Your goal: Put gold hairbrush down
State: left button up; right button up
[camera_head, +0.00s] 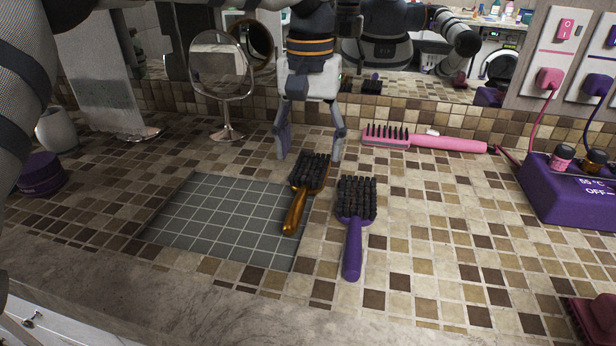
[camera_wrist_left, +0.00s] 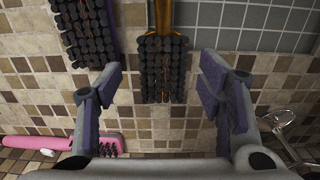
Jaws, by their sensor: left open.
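The gold hairbrush (camera_head: 297,209) has dark bristles facing up and lies on the tiled counter, its handle reaching over the right edge of the grey tile patch (camera_head: 215,222). In the left wrist view its bristle head (camera_wrist_left: 163,70) is between the fingers, with a gap on both sides. My left gripper (camera_head: 309,157) is open, pointing down over the head end of the brush and not holding it. It also frames the left wrist view (camera_wrist_left: 158,95). My right gripper is not in view.
A purple hairbrush (camera_head: 354,240) lies close to the right of the gold one. A pink hairbrush (camera_head: 440,144) lies near the back wall. A round mirror on a stand (camera_head: 222,72) is behind left. A purple box (camera_head: 570,195) is at right. The front right counter is mostly clear.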

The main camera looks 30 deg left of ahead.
aim_at(308, 174)
pick_arm(q)
jog(key=f, duration=0.5)
jog(key=shift+s+a+f, duration=0.1)
jog(key=shift+a+f, duration=0.1)
jog(key=c, duration=1)
jog(key=shift+r, duration=0.15)
jog(key=shift+c, duration=0.2)
